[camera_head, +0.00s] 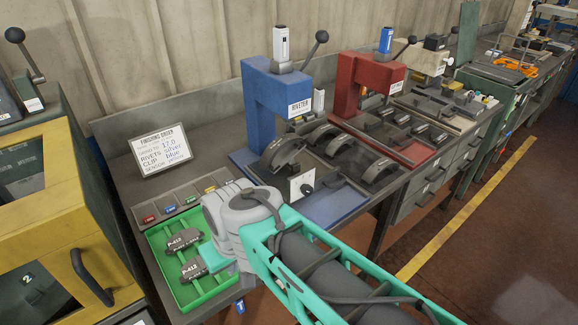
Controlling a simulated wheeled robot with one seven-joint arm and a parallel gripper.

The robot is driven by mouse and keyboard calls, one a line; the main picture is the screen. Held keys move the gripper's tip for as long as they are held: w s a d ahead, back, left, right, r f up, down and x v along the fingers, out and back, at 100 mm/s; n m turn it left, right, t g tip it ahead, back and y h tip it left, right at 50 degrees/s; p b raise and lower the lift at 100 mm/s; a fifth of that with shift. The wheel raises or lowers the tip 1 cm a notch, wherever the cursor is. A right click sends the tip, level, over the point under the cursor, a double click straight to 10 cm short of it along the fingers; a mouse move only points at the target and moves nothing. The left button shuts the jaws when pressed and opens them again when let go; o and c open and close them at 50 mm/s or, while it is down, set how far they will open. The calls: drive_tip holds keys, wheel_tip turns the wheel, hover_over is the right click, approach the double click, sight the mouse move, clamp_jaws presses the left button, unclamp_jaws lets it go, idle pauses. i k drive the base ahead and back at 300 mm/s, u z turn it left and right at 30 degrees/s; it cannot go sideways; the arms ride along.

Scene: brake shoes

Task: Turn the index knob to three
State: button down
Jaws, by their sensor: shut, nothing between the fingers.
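The index knob (307,189) appears to be the small black knob on a white plate (296,184) at the front of the blue riveter station. Its markings are too small to read, so I cannot tell which number it points to. My green arm reaches in from the lower right, and its grey wrist is left of the knob, over the edge of the green tray.
The blue riveter (262,100) and red press (358,85) stand behind. Dark curved brake shoes (283,153) lie by the riveter. The green tray (164,262) holds parts labelled P-412. An order card (161,150) stands behind it. A yellow-framed cabinet (55,200) is at left.

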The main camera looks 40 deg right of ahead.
sight(306, 190)
drive_tip(key=u, duration=2)
drive_tip(key=k, duration=0.55)
drive_tip(key=z, duration=1.4)
